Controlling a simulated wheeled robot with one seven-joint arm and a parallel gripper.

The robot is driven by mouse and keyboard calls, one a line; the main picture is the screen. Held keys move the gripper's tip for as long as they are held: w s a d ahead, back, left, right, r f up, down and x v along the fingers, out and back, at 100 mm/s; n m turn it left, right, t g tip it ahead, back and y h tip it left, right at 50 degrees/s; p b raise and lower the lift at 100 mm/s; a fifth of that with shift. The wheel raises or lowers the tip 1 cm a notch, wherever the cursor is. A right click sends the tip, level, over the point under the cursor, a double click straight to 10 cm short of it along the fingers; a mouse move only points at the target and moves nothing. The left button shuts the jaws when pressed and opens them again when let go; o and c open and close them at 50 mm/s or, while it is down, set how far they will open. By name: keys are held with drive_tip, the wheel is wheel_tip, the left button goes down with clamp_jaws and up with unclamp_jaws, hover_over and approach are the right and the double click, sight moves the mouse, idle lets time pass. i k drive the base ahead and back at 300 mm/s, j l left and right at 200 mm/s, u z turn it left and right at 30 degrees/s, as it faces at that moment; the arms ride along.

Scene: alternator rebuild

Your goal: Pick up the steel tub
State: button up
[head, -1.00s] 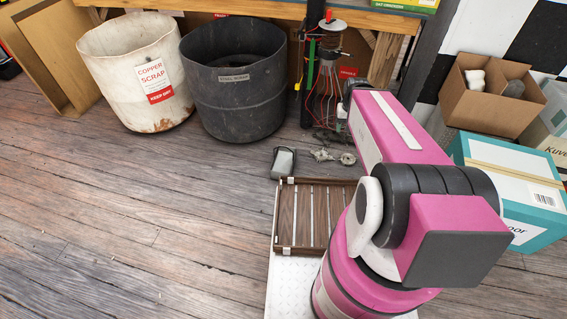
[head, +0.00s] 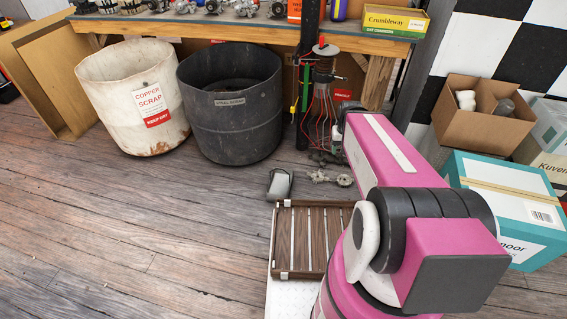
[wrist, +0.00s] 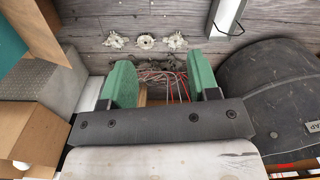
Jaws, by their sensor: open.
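The steel tub (head: 232,125) is a large dark grey open tub with a small label reading steel scrap. It stands upright on the wooden floor in front of the workbench, right of the white tub, with its inside in shadow. It also shows in the wrist view (wrist: 268,90) at the right edge, partly cut off. My gripper (wrist: 160,78) is open, with two green fingers apart and no object held. The tub lies to the right of the fingers there, apart from them. In the head view my pink arm hides most of the gripper.
A white copper scrap tub (head: 125,117) stands close on the left. The workbench (head: 225,30) is behind. Coils and red wires (head: 320,110) are right of the tub. A slatted wooden crate (head: 292,240) and small metal parts lie in front. Boxes (head: 482,118) stand right. Floor at left is clear.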

sight(279, 185)
drive_tip(key=k+l+u, duration=0.2)
drive_tip(key=u, duration=0.25)
drive_tip(key=k+u, duration=0.65)
drive_tip(key=u, duration=0.25)
